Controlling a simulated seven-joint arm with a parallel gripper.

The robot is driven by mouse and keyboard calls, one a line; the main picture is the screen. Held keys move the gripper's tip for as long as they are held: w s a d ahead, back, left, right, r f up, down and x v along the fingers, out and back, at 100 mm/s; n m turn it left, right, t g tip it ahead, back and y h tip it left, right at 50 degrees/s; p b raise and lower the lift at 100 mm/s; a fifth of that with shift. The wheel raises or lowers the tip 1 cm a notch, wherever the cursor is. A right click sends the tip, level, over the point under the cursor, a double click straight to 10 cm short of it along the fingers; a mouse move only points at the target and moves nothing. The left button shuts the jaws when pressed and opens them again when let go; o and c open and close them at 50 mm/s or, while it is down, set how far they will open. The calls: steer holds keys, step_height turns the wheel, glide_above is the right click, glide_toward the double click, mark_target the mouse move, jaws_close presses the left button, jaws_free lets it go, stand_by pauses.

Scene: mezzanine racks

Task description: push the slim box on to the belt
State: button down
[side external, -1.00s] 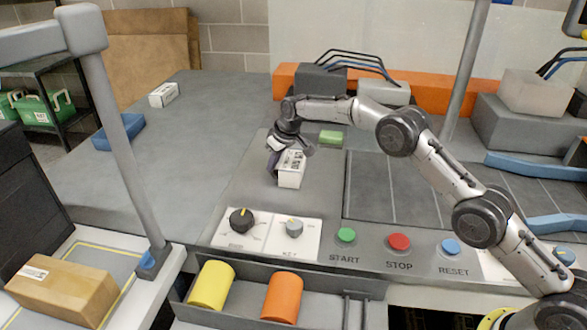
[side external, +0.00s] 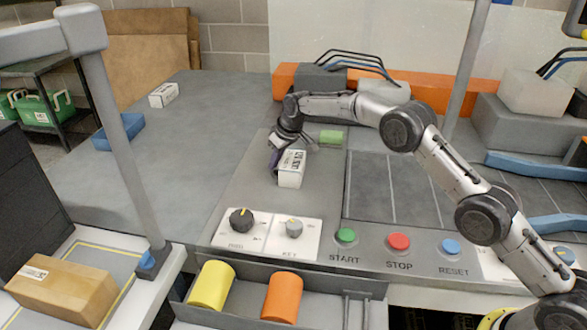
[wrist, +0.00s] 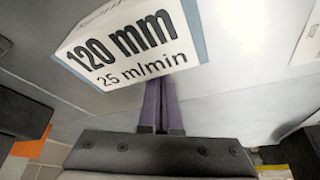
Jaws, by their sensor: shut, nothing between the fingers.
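The slim box (side external: 291,169) is white with dark print and stands on the grey console top, left of the dark panelled surface. My gripper (side external: 274,160) is shut and empty, low at the box's left side in the side view. The closed purple fingertips (wrist: 160,90) come up against the box's lower edge in the wrist view; I cannot tell whether they touch it. The dark panelled surface (side external: 385,195), possibly the belt, lies to the right with bare room on it.
A green block (side external: 333,137) sits behind the box. Two knobs (side external: 242,220) and the START button (side external: 346,235) are in front. A blue tray (side external: 120,132) and a small white box (side external: 163,95) are at the back left. A trough holds yellow and orange cylinders.

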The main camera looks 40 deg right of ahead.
mark_target(287, 160)
steer(key=shift+s+d, duration=0.2)
steer(key=shift+s+d, duration=0.1)
stand_by(0.4)
steer(key=shift+s+d, duration=0.3)
steer(key=shift+d, duration=0.05)
stand_by(0.4)
steer(key=shift+s+d, duration=0.4)
steer(key=shift+d, duration=0.05)
steer(key=shift+s+d, duration=0.1)
steer(key=shift+s+d, duration=0.3)
steer(key=shift+d, duration=0.05)
steer(key=shift+s, duration=0.1)
stand_by(0.6)
steer(key=shift+s+d, duration=0.3)
steer(key=shift+d, duration=0.1)
